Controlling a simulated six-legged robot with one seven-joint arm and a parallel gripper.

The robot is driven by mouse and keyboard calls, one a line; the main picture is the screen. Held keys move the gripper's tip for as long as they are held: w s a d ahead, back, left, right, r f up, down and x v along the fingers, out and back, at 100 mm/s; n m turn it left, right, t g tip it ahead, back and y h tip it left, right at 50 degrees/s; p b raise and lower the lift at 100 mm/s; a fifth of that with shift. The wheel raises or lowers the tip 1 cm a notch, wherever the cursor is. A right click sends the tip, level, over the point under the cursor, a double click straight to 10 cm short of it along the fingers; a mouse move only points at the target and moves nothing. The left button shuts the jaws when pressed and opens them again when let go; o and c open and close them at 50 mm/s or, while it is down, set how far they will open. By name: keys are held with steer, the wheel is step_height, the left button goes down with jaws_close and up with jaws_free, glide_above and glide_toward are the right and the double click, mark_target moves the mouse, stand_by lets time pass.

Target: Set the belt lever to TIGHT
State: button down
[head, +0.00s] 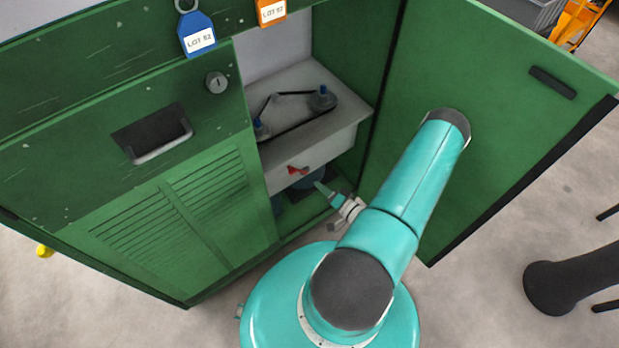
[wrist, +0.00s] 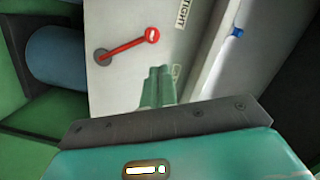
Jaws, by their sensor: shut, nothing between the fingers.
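The red belt lever (wrist: 128,46) is on a pale panel in the wrist view, running from a grey pivot at left up to a red ringed knob at right. The TIGHT label (wrist: 182,14) is above and right of the knob. A second label (wrist: 177,72), partly hidden and unreadable, is lower right. My gripper (wrist: 157,72) is shut and empty, its green fingertips below the knob and apart from the lever in the picture. In the head view the small red lever (head: 297,170) is on the front of the grey shelf, with my gripper (head: 320,186) just below right.
The belt (head: 290,130) runs around pulleys with blue tops on the shelf. A green cabinet front (head: 170,190) stands left and an open green door (head: 490,90) right, with my arm between. A blue cylinder (wrist: 55,57) is left of the panel in the wrist view.

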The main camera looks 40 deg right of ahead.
steer(key=shift+s+d+r, duration=0.1)
steer(key=shift+s, duration=0.8)
steer(key=shift+s+d+r, duration=0.1)
steer(key=shift+s, duration=0.8)
steer(key=w+a+r+n+g+y, duration=0.3)
steer(key=a+r+g+y, duration=0.15)
steer(key=r, duration=0.45)
steer(key=w+a+r+n+g+y, duration=0.3)
steer(key=a+r+n+g, duration=0.15)
steer(key=r, duration=0.35)
steer(key=w+a+r+n+g+y, duration=0.3)
steer(key=a+r+g, duration=0.15)
steer(key=r, duration=0.45)
steer(key=s+a+r+h, duration=0.3)
steer(key=a+r, duration=0.1)
steer(key=r, duration=0.4)
steer(key=s+a+r+n+t+h, duration=0.1)
steer(key=s+a+r+h, duration=0.3)
steer(key=r, duration=0.4)
steer(key=s+a+r+n+t+h, duration=0.1)
steer(key=s+a+r+h, duration=0.2)
steer(key=r, duration=0.5)
steer(key=shift+s+a+h, duration=0.2)
steer(key=shift+a+h, duration=0.35)
steer(key=shift+a, duration=0.45)
steer(key=shift+d+r, duration=0.1)
steer(key=shift+d, duration=0.1)
